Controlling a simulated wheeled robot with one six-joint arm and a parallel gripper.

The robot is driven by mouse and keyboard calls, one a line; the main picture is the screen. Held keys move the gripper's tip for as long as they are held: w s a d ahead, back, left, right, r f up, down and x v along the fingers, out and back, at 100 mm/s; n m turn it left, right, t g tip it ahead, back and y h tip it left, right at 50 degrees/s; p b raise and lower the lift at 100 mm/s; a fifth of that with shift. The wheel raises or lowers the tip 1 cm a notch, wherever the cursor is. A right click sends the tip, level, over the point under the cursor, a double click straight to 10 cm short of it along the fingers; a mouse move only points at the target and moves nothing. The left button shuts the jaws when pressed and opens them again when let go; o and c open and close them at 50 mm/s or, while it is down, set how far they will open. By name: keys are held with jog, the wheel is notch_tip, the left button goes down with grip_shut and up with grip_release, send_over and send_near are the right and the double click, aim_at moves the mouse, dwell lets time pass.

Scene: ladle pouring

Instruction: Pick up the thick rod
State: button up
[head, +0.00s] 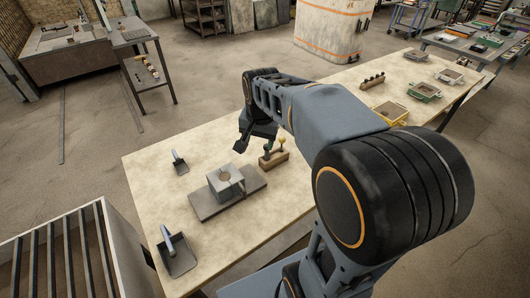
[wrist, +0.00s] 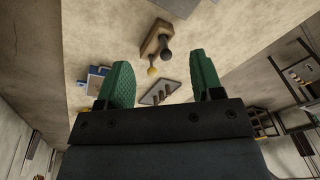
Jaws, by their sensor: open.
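A small wooden block (head: 274,160) stands on the long table and holds upright rods. It also shows in the wrist view (wrist: 155,36), where one rod has a dark knob (wrist: 167,55) and another a yellow knob (wrist: 152,71). The yellow knob shows in the head view too (head: 282,141). The dark-knobbed rod looks stouter, but I cannot tell for sure which rod is the thick one. My gripper (head: 252,147) is beside and above the block, open and empty. In the wrist view its green fingers (wrist: 160,62) are apart, with the block beyond them.
A grey box with a round opening (head: 226,180) stands on a flat grey slab (head: 212,205). Scoops lie on the left (head: 181,163) and front left (head: 178,256). A peg rack (head: 372,81) and small trays (head: 424,91) stand farther along the table.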

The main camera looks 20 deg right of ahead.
jog(key=w+d+f+m+g, duration=0.2)
jog(key=w+d+f+m, duration=0.1)
jog(key=w+d+m, duration=0.55)
send_over(267, 156)
jog(key=w, duration=0.1)
jog(key=shift+n, duration=0.25)
jog(key=f, duration=0.8)
jog(key=shift+d+f, duration=0.15)
jog(key=shift+d, duration=0.1)
jog(key=shift+s+f+p, duration=0.1)
jog(key=shift+f+p, duration=0.25)
jog(key=shift+f, duration=2.55)
jog(key=c, duration=1)
jog(key=shift+r, duration=0.1)
